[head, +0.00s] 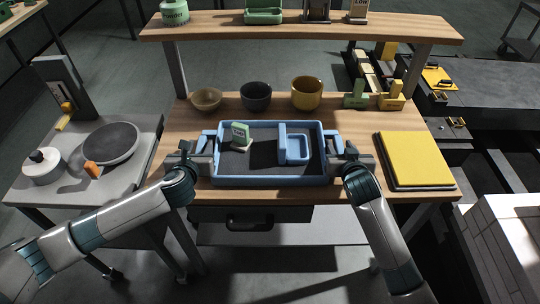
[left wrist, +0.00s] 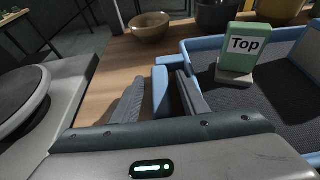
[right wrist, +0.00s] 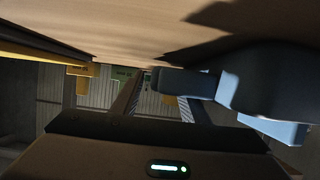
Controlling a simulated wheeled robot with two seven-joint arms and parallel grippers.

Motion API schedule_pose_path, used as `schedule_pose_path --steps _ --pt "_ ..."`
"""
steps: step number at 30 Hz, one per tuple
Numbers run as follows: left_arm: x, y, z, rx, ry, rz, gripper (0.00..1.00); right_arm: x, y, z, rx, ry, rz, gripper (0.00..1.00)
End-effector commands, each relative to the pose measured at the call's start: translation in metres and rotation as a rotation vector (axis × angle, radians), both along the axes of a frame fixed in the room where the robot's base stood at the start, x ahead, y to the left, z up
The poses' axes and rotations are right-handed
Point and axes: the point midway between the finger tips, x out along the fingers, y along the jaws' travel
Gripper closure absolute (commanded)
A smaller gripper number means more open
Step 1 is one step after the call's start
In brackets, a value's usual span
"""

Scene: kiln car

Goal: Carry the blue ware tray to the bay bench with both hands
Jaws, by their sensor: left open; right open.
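The blue ware tray (head: 270,182) sits flat on a wooden bench (head: 180,128). Which surface is the bay bench is unclear.
Three bowls (head: 256,97) stand behind the tray, under a raised shelf (head: 300,32). A yellow slab (head: 415,158) lies to the right. A grey side table (head: 120,180) with a round wheel (head: 110,143) and a white pot (head: 42,165) is at left. White blocks (head: 505,235) stand at lower right.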

Motion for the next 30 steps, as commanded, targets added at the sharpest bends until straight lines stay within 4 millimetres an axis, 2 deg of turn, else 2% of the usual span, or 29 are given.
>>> schedule_pose_path --steps 8,24,30 --pt "-0.021 0.0 0.008 0.0 0.0 -0.001 0.6 0.0 0.0 0.0 0.0 0.0 0.0 0.6" --pt "-0.099 0.0 0.04 0.0 0.0 -0.001 0.6 0.0 0.0 0.0 0.0 0.0 0.0 0.6" --pt "-0.109 0.0 0.045 0.0 0.0 -0.001 0.6 0.0 0.0 0.0 0.0 0.0 0.0 0.6"
